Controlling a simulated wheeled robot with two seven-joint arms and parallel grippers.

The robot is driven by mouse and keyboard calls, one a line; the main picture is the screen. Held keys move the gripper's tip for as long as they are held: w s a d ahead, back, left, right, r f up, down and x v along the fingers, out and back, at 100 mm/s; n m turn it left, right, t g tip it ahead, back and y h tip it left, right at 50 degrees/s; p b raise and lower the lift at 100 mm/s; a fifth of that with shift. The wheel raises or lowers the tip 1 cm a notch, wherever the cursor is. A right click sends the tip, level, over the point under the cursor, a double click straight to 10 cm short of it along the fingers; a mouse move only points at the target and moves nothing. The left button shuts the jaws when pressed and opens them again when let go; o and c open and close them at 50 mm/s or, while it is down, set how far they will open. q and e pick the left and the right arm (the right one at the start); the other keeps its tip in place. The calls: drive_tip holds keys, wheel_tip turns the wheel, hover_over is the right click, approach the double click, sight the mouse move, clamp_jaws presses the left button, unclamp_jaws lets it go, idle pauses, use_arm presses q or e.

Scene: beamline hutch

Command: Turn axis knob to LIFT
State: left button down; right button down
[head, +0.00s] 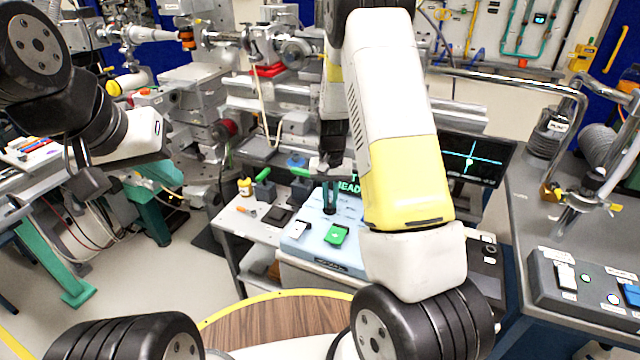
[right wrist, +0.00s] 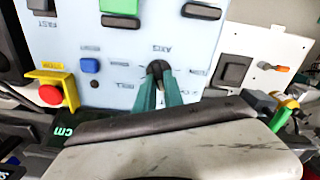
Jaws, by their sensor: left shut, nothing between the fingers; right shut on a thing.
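The axis knob (right wrist: 157,68) is a small dark knob on a light blue panel (right wrist: 60,25), under an upside-down AXIS label in the right wrist view. My right gripper (right wrist: 160,92) has its teal fingers shut on the knob, covering part of it. Small labels surround the knob; one looks like ROLL, the others are too blurred to read. I cannot tell where the knob points. In the head view the right gripper (head: 330,200) reaches down onto the panel (head: 312,248), and the knob is hidden. My left gripper (head: 88,183) is shut and empty at the left, away from the panel.
Beside the knob are a blue button (right wrist: 90,65) and a red button (right wrist: 50,94) in a yellow guard. A green switch (head: 337,234) sits on the panel's near part. A monitor (head: 472,160) stands behind right. Another control box (head: 590,285) is at far right.

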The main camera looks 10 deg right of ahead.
sight(330, 202)
drive_tip(key=c, duration=1.4)
unclamp_jaws()
drive_tip(key=shift+c, duration=0.2)
drive_tip(key=shift+r, duration=0.1)
wheel_tip(330, 202, up, 7)
drive_tip(key=shift+r, duration=0.35)
